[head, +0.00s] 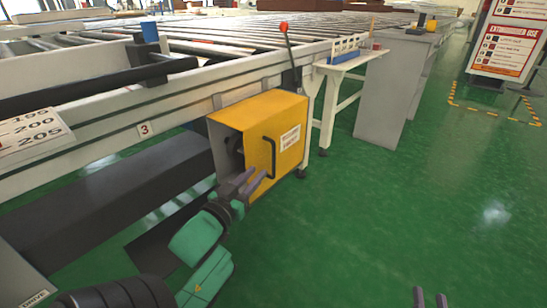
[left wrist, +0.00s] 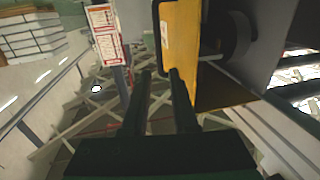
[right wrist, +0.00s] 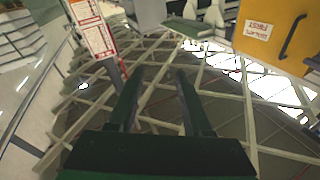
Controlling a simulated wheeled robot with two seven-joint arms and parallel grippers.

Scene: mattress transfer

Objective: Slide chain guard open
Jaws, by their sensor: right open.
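The yellow chain guard (head: 228,117) is a box under the side of the roller conveyor. A dark handle (head: 272,157) and a white label (head: 290,138) are on its front panel. Its left end is open, showing dark machinery inside. My left gripper (head: 250,183) is open at the lower left of the front panel. In the left wrist view its fingers (left wrist: 161,72) lie about the panel's edge (left wrist: 185,40), below the handle (left wrist: 164,33); I cannot tell whether they touch. My right gripper (head: 430,293) is open and empty, low over the floor. The guard also shows in the right wrist view (right wrist: 262,40).
The roller conveyor frame (head: 105,142) runs above and behind the guard. A small white table (head: 348,60) and a grey cabinet (head: 385,95) stand to its right. A red-knobbed lever (head: 284,30) rises behind it. Green floor (head: 400,200) is clear on the right.

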